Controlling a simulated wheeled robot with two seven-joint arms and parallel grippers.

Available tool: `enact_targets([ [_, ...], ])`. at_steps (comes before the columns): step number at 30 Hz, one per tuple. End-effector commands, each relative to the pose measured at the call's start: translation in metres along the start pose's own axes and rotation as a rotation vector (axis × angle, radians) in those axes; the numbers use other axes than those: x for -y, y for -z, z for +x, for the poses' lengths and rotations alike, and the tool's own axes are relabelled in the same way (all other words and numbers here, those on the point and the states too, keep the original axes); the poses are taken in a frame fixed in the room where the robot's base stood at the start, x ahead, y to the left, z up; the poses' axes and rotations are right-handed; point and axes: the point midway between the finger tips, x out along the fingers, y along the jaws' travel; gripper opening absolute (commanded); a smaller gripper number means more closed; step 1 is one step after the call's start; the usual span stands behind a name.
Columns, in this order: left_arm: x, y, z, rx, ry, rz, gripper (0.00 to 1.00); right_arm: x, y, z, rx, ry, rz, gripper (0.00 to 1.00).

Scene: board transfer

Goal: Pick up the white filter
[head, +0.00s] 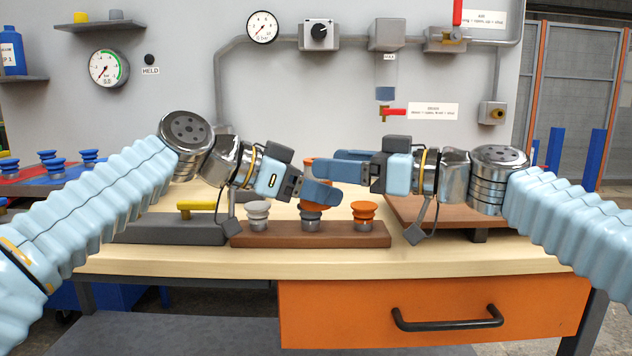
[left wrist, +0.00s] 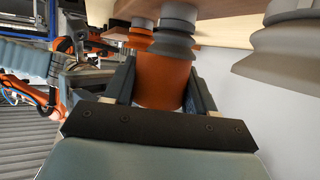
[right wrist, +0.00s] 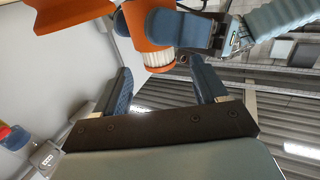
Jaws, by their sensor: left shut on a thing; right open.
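My left gripper (head: 322,190) is shut on an orange cylinder (left wrist: 160,78) above the brown board (head: 285,240). In the right wrist view, the orange cylinder (right wrist: 148,22) has a white ribbed filter (right wrist: 158,58) at the end facing my right gripper, with a thin orange rim. The left gripper's blue finger crosses the cylinder there. My right gripper (head: 330,165) is open and points left towards it. The filter's end lies between and beyond its fingers (right wrist: 165,90), with no contact visible. In the head view the fingers hide the filter.
A white cup (head: 257,213) and an orange cup (head: 364,213) stand on the brown board, with another cup partly hidden between them. A grey block with a yellow handle (head: 197,205) is at left. A raised brown board (head: 450,211) is at right. The wall with gauges stands behind.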

Motion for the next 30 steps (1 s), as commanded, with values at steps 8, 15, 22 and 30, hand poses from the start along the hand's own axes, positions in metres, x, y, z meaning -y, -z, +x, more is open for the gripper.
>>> enact_targets([
  [8,0.000,0.000,0.000,0.000,0.001,0.000,0.32,0.000,0.001,0.021,-0.001,0.000,-0.002,0.72],
  [15,0.000,0.000,0.000,0.000,0.000,0.000,0.32,0.000,0.001,0.020,-0.001,-0.001,-0.001,0.54],
  [22,0.000,0.000,0.000,0.000,0.000,0.000,0.32,0.000,0.001,0.020,-0.001,-0.001,-0.001,0.18],
  [30,0.000,0.000,0.000,0.000,0.000,0.000,0.32,0.000,0.002,0.020,-0.001,-0.001,-0.001,0.11],
])
